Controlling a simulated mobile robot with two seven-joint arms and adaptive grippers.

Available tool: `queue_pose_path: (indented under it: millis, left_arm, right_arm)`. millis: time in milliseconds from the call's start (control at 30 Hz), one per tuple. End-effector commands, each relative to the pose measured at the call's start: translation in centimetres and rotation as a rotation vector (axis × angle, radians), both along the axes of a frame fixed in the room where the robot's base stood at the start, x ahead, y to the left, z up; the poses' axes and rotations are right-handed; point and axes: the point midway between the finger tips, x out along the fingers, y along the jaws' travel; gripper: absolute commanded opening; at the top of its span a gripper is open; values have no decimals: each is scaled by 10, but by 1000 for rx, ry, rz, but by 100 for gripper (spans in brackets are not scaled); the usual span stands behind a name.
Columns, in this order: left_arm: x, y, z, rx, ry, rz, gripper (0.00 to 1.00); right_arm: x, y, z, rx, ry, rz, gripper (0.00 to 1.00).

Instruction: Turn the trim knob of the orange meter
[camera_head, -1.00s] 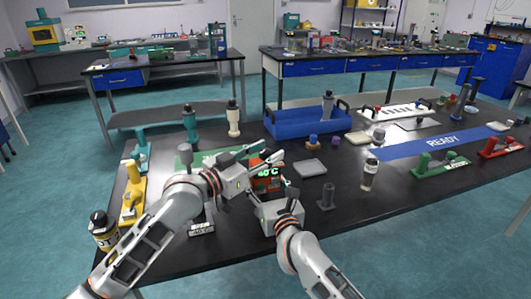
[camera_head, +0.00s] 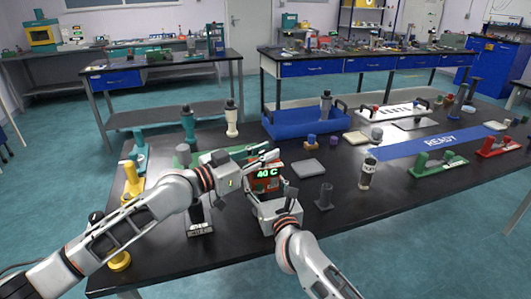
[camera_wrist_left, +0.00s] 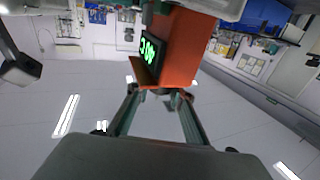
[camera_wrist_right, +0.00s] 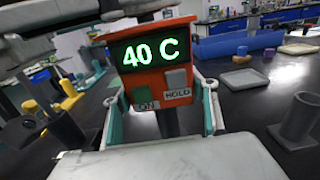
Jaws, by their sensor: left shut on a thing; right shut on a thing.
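The orange meter (camera_head: 263,183) is upright above the dark bench, its green display reading 40 C. My right gripper (camera_wrist_right: 163,112) is shut on the meter's lower part, a finger on each side. My left gripper (camera_head: 266,157) reaches in from the left at the meter's top. In the left wrist view the meter (camera_wrist_left: 185,45) appears inverted, and the left fingers (camera_wrist_left: 160,95) close at its top edge on the trim knob, which they mostly hide.
A grey square tray (camera_head: 306,168) and a dark grey cylinder holder (camera_head: 325,196) stand to the right. A labelled bottle (camera_head: 367,173) is farther right. A blue tray (camera_head: 300,128) is behind. Yellow and teal stands (camera_head: 133,185) line the left edge.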

Motion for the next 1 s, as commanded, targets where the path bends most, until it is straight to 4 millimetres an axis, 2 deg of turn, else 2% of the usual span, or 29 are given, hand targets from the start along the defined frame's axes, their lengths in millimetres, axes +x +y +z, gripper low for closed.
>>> queue_pose_path:
  millis: [233, 267, 300, 733, 867, 1000]
  left_arm:
    - [3, 3, -2, 5, 0, 7, 0]
    - [3, 3, -2, 5, 0, 8, 29]
    - [3, 4, -2, 5, 0, 8, 40]
    - [0, 7, -3, 5, 0, 7, 40]
    - [-10, 21, -3, 6, 0, 8, 40]
    - [-28, 44, -3, 8, -1, 9, 40]
  right_arm:
    - [-3, 4, -3, -1, 3, 8, 31]
    - [-3, 4, -3, -1, 3, 8, 31]
    - [-3, 4, -3, 0, 3, 7, 31]
    - [-1, 0, -3, 0, 4, 1, 31]
    - [-1, 0, -4, -1, 5, 0, 31]
    - [-1, 0, -4, -1, 5, 0, 31]
